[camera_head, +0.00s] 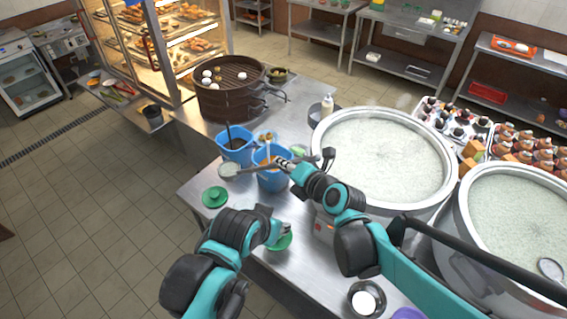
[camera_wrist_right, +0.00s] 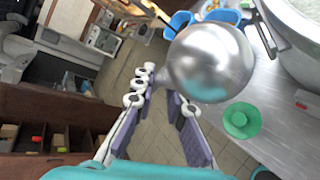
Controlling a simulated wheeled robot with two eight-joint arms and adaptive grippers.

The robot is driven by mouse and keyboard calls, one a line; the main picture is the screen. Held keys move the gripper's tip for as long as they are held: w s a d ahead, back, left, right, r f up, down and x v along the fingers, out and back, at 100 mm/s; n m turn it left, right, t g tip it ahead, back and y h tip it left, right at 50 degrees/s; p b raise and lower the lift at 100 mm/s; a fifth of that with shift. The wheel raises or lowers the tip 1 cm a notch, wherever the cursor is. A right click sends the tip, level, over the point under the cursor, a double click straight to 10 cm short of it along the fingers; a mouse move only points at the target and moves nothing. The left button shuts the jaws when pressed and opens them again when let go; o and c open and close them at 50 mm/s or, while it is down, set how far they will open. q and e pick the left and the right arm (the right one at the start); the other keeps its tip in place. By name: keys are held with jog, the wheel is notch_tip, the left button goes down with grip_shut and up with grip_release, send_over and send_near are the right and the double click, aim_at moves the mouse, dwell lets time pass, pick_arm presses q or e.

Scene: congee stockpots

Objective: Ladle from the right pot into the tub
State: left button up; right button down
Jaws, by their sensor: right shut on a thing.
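My right gripper (camera_head: 285,164) is shut on a ladle, above the front blue tub (camera_head: 268,182). The ladle's bowl (camera_head: 229,170) is left of that tub, holding something whitish. In the right wrist view the shiny round underside of the ladle bowl (camera_wrist_right: 210,62) shows beyond my fingers (camera_wrist_right: 172,108). A second blue tub (camera_head: 235,150) stands behind, with a dark handle in it. The right pot (camera_head: 466,205) holds pale congee, and another ladle (camera_head: 550,268) rests in it. My left gripper (camera_head: 277,233) is low beside a green lid (camera_head: 284,243); its fingers are unclear.
A large congee pot (camera_head: 318,135) stands behind my right arm. Another green lid (camera_head: 215,197) lies near the counter's left edge. A brown steamer (camera_head: 232,103) stands at the back left. A small bowl (camera_head: 355,307) with a white item is at the front. The left floor is clear.

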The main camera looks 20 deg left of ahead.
notch_tip(320, 180, down, 22)
jog(key=b, duration=1.7)
jog(key=shift+f, duration=0.25)
jog(key=shift+b, duration=0.3)
jog(key=shift+f+b, duration=0.45)
jog(key=shift+f, duration=0.15)
